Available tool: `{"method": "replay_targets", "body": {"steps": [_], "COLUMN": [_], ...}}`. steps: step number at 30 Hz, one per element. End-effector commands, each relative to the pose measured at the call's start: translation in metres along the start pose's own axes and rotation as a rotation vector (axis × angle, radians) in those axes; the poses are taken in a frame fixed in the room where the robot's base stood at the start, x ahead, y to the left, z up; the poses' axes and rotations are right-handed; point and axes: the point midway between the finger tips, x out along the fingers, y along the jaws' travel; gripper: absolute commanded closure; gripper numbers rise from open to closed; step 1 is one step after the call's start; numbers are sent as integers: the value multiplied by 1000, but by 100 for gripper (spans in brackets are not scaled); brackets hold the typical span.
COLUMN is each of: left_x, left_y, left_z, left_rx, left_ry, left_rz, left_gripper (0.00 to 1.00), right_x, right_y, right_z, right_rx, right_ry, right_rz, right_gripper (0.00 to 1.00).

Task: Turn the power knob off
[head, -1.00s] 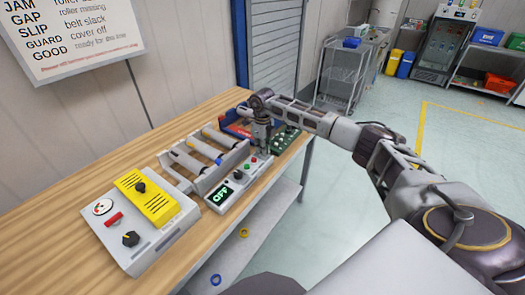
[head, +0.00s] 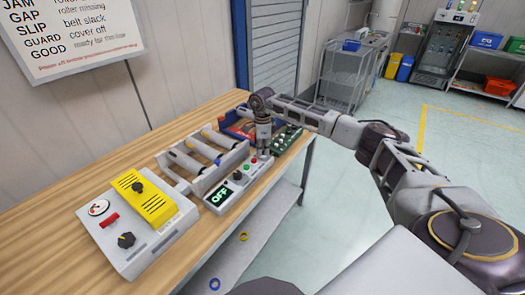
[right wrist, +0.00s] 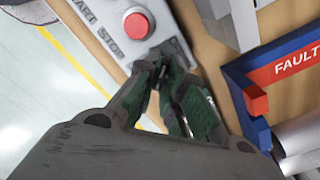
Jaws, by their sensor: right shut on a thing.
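A larger black knob (head: 126,240) is on the grey panel (head: 160,250) at front left. My right gripper (head: 263,152) points down at the far end of the control box. In the right wrist view its fingertips (right wrist: 163,62) are close together by the box edge, beside the red STOP button (right wrist: 137,23). My left gripper is out of view.
A small roller conveyor (head: 205,150) stands behind the control box. A blue and red FAULT tray (right wrist: 250,100) is close beside the right gripper. Bare wood (head: 50,225) is at the left.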

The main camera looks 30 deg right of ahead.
Motion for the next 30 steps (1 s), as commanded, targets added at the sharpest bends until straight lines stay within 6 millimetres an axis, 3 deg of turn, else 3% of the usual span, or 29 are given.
{"method": "replay_targets", "body": {"steps": [20,21,25,30], "left_x": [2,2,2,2], "left_y": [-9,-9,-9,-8], "left_z": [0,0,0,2], "left_rx": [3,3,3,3], "left_ry": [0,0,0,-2], "left_rz": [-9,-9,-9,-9], "left_gripper": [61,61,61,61], "right_x": [-1,-1,-1,-1], "right_y": [-1,-1,-1,0], "right_z": [0,0,0,0], "right_rx": [-68,-68,-67,-67], "right_ry": [-1,-1,-1,0], "right_rz": [-3,-3,-2,-1], "right_gripper": [100,85,69,69]}}
